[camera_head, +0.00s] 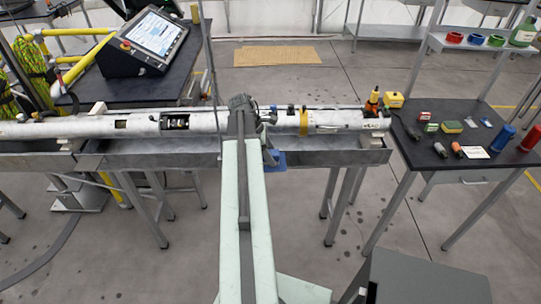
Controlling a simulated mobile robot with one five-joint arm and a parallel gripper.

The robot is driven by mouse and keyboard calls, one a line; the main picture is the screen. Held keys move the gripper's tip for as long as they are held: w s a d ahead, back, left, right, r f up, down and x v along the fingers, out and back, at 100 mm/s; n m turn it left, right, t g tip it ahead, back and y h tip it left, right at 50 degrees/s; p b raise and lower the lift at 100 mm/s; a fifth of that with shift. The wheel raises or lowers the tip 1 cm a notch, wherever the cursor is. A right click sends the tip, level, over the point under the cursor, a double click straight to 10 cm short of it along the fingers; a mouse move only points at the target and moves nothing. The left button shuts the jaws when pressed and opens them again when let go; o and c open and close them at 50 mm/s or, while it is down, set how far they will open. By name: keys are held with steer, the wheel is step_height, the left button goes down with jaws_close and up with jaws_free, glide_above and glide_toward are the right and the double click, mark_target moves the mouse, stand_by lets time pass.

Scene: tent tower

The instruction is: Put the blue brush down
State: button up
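My arm reaches forward from the bottom middle. Its dark end with my gripper (243,104) is over the long white tube that lies across the grey trough. The fingers are too small and dark to read, and my own arm hides part of them. A small blue piece (276,158) shows just right of my arm, at the front edge of the trough. I cannot tell whether it is the blue brush or whether my gripper touches it. No other thing can be clearly made out as a blue brush.
The white tube (80,129) runs across the trough (180,156). A dark table (416,158) at right carries small items, a blue cylinder (503,138) and a red cylinder (530,138). A control panel (147,40) stands at left. A shelf at upper right holds coloured rings and a green bottle (524,34).

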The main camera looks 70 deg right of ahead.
steer(key=shift+r, duration=0.1)
steer(key=shift+r+p, duration=0.25)
steer(key=shift+p, duration=0.1)
steer(key=p+v, duration=1)
steer(key=v, duration=0.1)
steer(key=shift+w+r+p, duration=0.2)
steer(key=shift+w+p, duration=0.05)
steer(key=shift+p, duration=0.05)
steer(key=shift+a, duration=0.1)
